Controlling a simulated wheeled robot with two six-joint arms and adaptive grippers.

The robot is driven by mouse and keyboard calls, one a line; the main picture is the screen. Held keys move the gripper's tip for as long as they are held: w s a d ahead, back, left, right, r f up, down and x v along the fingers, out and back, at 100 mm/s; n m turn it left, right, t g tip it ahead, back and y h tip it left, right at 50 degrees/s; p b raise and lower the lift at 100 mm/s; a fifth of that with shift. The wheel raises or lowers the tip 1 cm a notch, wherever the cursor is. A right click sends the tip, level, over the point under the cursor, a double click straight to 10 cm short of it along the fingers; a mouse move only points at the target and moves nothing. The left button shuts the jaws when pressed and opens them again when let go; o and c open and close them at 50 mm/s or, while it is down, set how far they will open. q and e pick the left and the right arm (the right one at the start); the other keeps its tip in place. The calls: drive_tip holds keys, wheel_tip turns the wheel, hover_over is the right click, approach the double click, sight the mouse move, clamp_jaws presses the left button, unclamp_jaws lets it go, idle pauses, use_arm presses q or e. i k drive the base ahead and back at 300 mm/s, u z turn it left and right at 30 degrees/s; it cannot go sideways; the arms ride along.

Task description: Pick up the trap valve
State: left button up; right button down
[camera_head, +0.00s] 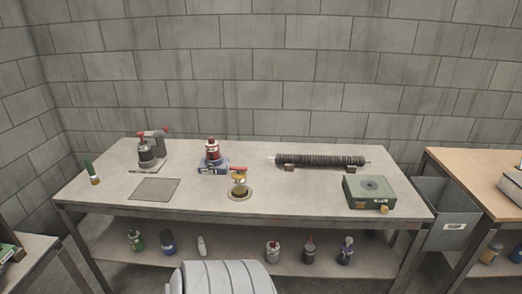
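A small brass valve with a red lever handle (239,178), which looks like the trap valve, stands upright on the workbench near the front middle. It sits in or on a round dish (231,194). Nothing is touching it from above. Neither my left nor my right gripper is in view.
The grey workbench (310,193) also holds a red-topped device on a blue base (212,157), a dark device with a red handle (147,152), a flat grey plate (154,189), a ribbed mesh tube on supports (320,161) and a green box (369,192). Bottles stand on the lower shelf.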

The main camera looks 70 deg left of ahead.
sight(239, 181)
drive_tip(key=u, duration=0.35)
drive_tip(key=i, duration=0.9)
drive_tip(key=u, duration=1.4)
drive_tip(key=i, duration=0.6)
drive_tip(key=u, duration=0.55)
